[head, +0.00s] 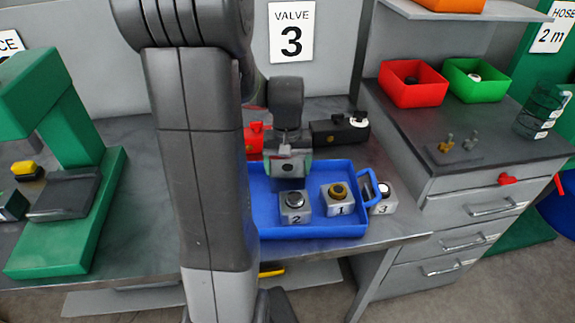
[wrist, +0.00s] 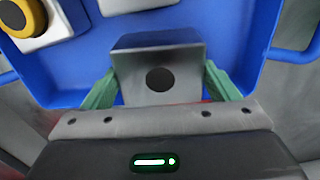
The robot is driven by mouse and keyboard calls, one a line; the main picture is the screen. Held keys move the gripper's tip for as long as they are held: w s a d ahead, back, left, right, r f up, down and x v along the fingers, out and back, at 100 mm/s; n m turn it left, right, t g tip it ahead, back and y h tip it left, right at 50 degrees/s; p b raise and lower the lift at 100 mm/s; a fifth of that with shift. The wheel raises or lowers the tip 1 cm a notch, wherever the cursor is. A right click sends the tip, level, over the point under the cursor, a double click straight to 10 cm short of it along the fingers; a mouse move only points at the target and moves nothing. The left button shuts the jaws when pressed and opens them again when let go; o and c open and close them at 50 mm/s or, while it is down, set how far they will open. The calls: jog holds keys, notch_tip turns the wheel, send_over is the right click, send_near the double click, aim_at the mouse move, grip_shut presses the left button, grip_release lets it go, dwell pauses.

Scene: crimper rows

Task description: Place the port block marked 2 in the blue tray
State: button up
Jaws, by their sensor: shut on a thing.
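The port block marked 2 (head: 296,214) stands upright in the blue tray (head: 325,231), near its front, with a dark round top. A pale block edge at the top of the wrist view (wrist: 128,4) appears to be it. My gripper (head: 288,167) is over the back part of the tray, behind block 2. In the wrist view its green fingers (wrist: 160,90) are shut on a grey block with a round hole (wrist: 138,86). No mark shows on this held block. I cannot tell whether it touches the tray floor.
Block 1 (head: 339,204), with a brass ring, stands in the tray right of block 2. Block 3 (head: 383,203) is outside, by the tray's right handle. A red block (head: 256,140) and a black block (head: 340,132) stand behind. A green press (head: 60,170) is left.

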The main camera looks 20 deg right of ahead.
aim_at(287, 168)
jog(key=o, duration=1.3)
notch_tip(287, 168, up, 12)
notch_tip(287, 168, down, 13)
jog(key=shift+r, duration=0.2)
notch_tip(287, 168, up, 3)
jog(key=shift+f, duration=0.15)
jog(key=shift+r, duration=0.4)
